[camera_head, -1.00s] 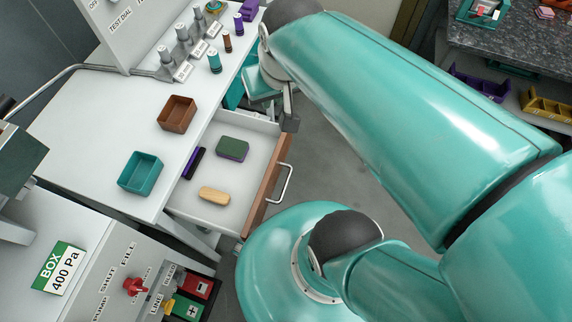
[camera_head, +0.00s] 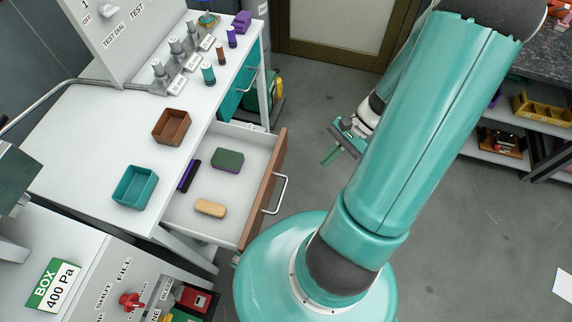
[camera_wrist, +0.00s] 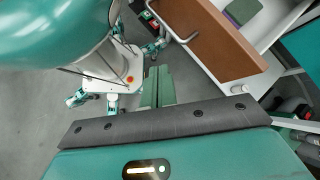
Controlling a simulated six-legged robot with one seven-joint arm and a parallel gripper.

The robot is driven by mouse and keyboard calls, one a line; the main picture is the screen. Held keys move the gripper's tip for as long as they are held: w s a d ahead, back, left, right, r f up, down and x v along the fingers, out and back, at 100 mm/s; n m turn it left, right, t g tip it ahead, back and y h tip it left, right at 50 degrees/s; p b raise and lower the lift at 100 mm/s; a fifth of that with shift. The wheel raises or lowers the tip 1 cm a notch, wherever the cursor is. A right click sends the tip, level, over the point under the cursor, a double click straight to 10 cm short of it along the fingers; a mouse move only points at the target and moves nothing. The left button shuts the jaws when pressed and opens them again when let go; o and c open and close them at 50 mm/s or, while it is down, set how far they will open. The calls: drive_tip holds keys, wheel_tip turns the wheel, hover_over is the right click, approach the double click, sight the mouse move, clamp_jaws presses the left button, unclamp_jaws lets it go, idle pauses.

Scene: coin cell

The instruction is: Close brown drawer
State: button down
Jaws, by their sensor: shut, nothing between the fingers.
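The brown drawer (camera_head: 263,190) stands pulled out from the white bench, its brown front and silver handle (camera_head: 275,195) facing right. Inside it lie a green block (camera_head: 228,160), a tan block (camera_head: 210,208) and a dark purple item (camera_head: 188,175). My gripper (camera_head: 330,156) is shut and empty, to the right of the drawer front and apart from it. In the wrist view the shut fingers (camera_wrist: 157,88) point toward the floor beside the drawer front (camera_wrist: 210,40), with the handle (camera_wrist: 180,32) near the top.
A brown bin (camera_head: 172,126) and a teal bin (camera_head: 135,187) sit on the bench top. A teal drawer (camera_head: 235,92) is farther back. Open grey floor lies right of the drawer. A shelf with a yellow bin (camera_head: 540,110) stands at the far right.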

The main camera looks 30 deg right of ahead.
wheel_tip(320, 180, down, 6)
drive_tip(key=s+m+t+y, duration=0.3)
drive_tip(key=m, duration=0.1)
drive_tip(key=m+t, duration=0.9)
drive_tip(key=t, duration=0.1)
approach(278, 168)
drive_tip(key=x, duration=0.6)
drive_tip(key=shift+w+a+f, duration=0.15)
drive_tip(key=shift+w+a, duration=0.15)
drive_tip(key=shift+w, duration=0.1)
